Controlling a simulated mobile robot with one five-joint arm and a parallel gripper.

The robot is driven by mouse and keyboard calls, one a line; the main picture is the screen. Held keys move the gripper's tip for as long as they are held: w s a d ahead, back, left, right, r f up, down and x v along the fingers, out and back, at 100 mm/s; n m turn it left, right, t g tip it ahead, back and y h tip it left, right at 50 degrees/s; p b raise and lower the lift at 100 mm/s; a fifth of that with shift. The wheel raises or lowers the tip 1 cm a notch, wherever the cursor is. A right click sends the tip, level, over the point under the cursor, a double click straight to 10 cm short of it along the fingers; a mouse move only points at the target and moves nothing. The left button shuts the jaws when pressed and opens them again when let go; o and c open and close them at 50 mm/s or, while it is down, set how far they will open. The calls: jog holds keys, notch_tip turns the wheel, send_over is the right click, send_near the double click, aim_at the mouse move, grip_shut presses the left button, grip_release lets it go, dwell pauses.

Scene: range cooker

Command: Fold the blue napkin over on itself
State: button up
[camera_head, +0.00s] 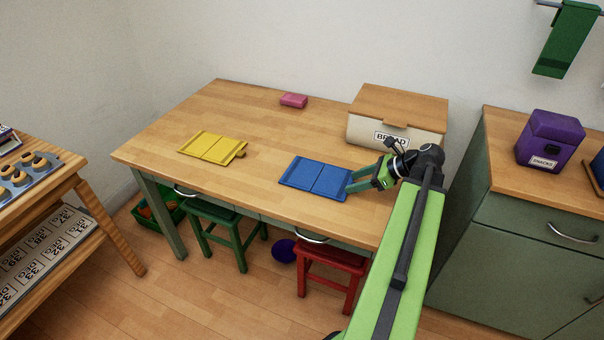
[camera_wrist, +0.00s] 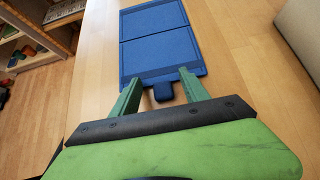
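The blue napkin (camera_head: 316,177) lies flat and unfolded on the wooden table, with a crease line across its middle. In the wrist view the napkin (camera_wrist: 158,50) stretches away ahead, and a small blue tab (camera_wrist: 163,91) sticks out from its near edge. My gripper (camera_head: 350,184) is at the napkin's right edge in the head view. In the wrist view its two green fingers (camera_wrist: 158,88) are apart, one on each side of the tab, with space between them and it. Whether the fingertips touch the napkin or table, I cannot tell.
A yellow napkin (camera_head: 212,147) lies flat on the left of the table (camera_head: 262,125). A pink block (camera_head: 294,100) sits at the back. A bread box (camera_head: 398,112) stands behind my gripper. Green and red stools (camera_head: 330,255) are under the front edge.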

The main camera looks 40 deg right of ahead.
jog(key=c, duration=0.9)
jog(key=o, duration=0.3)
jog(key=shift+w+a+r+p, duration=0.1)
jog(key=shift+w+r+p, duration=0.1)
jog(key=shift+r+p, duration=0.85)
jog(key=shift+f, duration=0.15)
jog(key=shift+f+b, duration=0.9)
jog(key=shift+b, duration=0.15)
jog(key=o, duration=0.8)
